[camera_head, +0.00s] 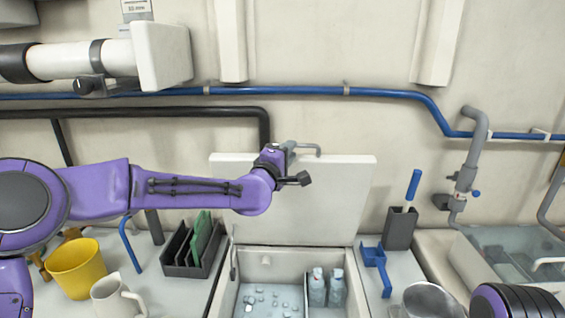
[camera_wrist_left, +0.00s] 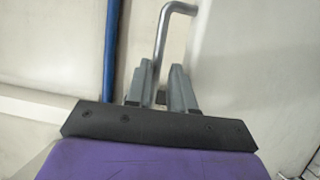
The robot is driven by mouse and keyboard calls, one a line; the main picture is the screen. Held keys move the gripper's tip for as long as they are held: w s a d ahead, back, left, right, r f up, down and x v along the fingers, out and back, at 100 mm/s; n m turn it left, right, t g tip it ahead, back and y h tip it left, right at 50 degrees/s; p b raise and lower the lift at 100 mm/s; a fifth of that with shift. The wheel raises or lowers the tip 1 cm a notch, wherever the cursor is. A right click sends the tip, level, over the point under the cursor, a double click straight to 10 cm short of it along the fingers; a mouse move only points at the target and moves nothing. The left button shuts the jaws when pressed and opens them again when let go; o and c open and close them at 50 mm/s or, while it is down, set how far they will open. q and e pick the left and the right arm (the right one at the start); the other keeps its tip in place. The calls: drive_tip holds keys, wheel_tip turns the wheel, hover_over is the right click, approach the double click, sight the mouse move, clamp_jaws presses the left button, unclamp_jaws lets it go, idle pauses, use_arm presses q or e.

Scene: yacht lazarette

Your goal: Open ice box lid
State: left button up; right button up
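The ice box lid (camera_head: 325,195) is a pale panel standing raised, nearly upright, behind the open ice box (camera_head: 287,258). Ice pieces and two bottles (camera_head: 337,287) show inside the box. A grey bent-bar lid handle (camera_head: 308,146) is at the lid's top edge. My left gripper (camera_head: 287,152) is at this handle. In the left wrist view the handle (camera_wrist_left: 161,45) runs down between the two fingers of the left gripper (camera_wrist_left: 160,80), which look closed around it. My right gripper is not in view; only part of my right arm shows at the lower right.
Left of the box are a dark rack (camera_head: 190,258), a yellow bucket (camera_head: 76,268) and a white mug (camera_head: 117,298). Blue pipe (camera_head: 400,93) crosses the wall.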

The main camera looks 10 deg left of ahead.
use_arm(q)
drive_tip(key=b+v, duration=0.2)
drive_tip(key=v, duration=0.6)
drive_tip(key=shift+s, duration=0.2)
drive_tip(key=shift+d+f, duration=0.1)
